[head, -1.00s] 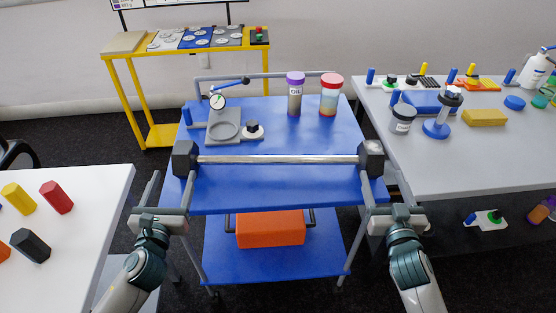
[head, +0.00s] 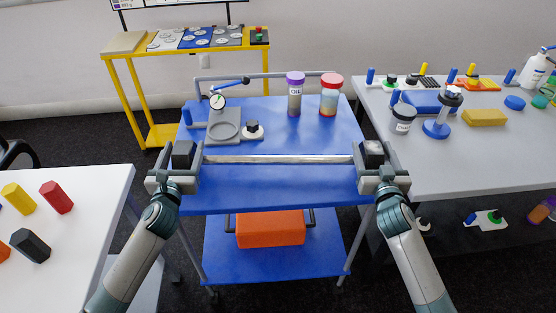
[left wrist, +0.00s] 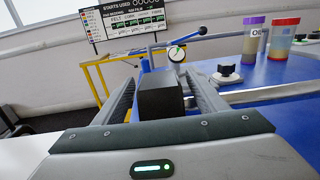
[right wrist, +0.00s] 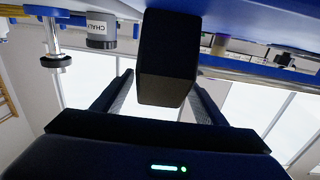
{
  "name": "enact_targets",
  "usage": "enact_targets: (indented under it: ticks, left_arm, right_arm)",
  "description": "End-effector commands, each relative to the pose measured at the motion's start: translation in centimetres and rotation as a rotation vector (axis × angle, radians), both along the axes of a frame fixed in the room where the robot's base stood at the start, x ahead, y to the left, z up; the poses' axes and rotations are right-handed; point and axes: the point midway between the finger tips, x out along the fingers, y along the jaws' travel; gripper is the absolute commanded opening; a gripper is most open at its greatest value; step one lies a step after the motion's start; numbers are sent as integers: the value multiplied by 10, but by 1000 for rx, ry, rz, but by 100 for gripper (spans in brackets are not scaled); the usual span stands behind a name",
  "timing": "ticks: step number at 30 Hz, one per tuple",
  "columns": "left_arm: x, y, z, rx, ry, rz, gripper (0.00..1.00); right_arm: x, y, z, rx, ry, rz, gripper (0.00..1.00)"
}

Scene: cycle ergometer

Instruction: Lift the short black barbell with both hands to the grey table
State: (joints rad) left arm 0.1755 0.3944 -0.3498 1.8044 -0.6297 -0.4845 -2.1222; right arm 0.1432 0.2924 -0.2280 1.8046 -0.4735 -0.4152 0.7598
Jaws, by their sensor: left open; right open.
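The short barbell (head: 280,160) has a silver bar and black hexagonal ends, and it lies across the blue cart's top near its front edge. My left gripper (head: 179,166) is open, with its fingers on either side of the left black end. That end (left wrist: 160,97) stands between the fingers in the left wrist view. My right gripper (head: 376,166) is open, its fingers on either side of the right end. That end (right wrist: 168,58) fills the space between the fingers in the right wrist view. The grey table (head: 450,165) stands to the right of the cart.
The blue cart (head: 270,190) also holds a dial gauge stand (head: 222,125), a purple-lidded jar (head: 295,95) and a red-lidded jar (head: 330,97). The grey table's back carries several items, including a yellow block (head: 485,117); its front is clear. A white table (head: 85,220) stands left.

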Motion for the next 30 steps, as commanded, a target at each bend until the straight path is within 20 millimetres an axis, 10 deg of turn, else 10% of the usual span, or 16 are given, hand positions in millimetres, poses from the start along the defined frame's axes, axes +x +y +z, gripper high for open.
enact_targets:
  ticks: [6,14,30]
  left_arm:
    - [0,0,0,0,0,0,63]
    - [0,0,0,0,0,0,1]
    - [1,0,9,1,-9,-2,0]
  right_arm:
    - [0,0,0,0,0,0,63]
    - [0,0,0,0,0,0,1]
    - [1,0,9,-1,-10,2,0]
